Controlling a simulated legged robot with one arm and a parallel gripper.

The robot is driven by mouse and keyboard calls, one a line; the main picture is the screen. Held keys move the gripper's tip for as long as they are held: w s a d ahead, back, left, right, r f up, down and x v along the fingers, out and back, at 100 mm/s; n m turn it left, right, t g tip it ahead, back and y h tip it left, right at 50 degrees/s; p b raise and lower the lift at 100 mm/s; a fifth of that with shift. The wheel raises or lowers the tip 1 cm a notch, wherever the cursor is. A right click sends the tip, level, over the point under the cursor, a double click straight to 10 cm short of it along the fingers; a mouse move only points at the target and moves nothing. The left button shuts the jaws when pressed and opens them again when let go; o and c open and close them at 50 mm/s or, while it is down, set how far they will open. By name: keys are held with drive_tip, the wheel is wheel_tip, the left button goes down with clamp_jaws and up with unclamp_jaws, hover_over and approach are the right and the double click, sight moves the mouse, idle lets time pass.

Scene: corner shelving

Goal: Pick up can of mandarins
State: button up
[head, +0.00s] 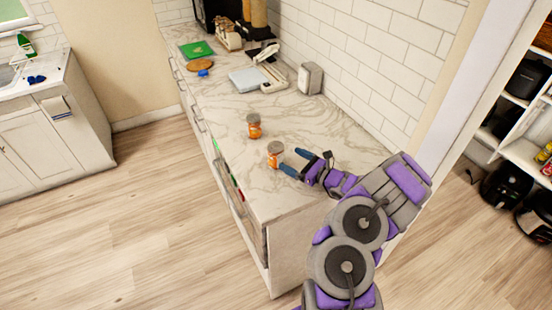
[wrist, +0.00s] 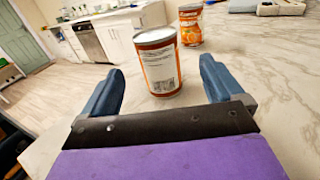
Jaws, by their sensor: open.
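Two similar cans with orange labels and metal lids stand upright on the marble counter (head: 300,185).
A grey toaster-like box (head: 310,78) stands by the tiled wall. The counter around the cans is mostly clear.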

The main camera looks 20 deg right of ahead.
sight(283, 155)
drive_tip(key=b+x, duration=0.1)
drive_tip(key=x, duration=0.7)
drive_tip(key=shift+a+b, duration=0.1)
drive_tip(key=shift+b, duration=0.25)
drive_tip(key=shift+r, duration=0.1)
drive_tip(key=shift+c, duration=0.2)
drive_tip(key=shift+s, duration=0.1)
drive_tip(key=c, duration=1.2)
drive_tip(key=shift+c, duration=0.2)
